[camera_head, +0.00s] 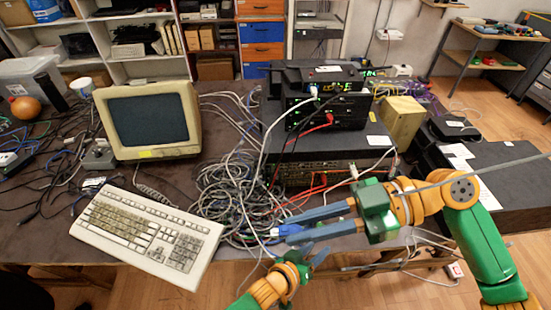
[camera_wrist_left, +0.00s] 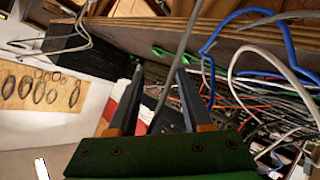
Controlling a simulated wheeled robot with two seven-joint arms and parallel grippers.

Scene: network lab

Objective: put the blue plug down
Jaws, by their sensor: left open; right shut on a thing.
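The blue plug (camera_head: 289,230) shows in the head view near the front edge of the table, beside the cable tangle. My right gripper (camera_head: 284,229) comes in from the right and is shut on the blue plug, with its fingers pointing left. The fingers partly hide the plug. My left gripper (camera_head: 313,255) is open and empty, just below and in front of the right one, near the table's front edge. In the left wrist view its two fingers (camera_wrist_left: 160,92) are apart, with a grey cable passing behind the gap. I cannot make out the plug in that view.
A large cable tangle (camera_head: 232,195) covers the middle of the table. A keyboard (camera_head: 148,232) and a monitor (camera_head: 150,120) stand to the left. A blue cable (camera_wrist_left: 270,48) crosses the left wrist view.

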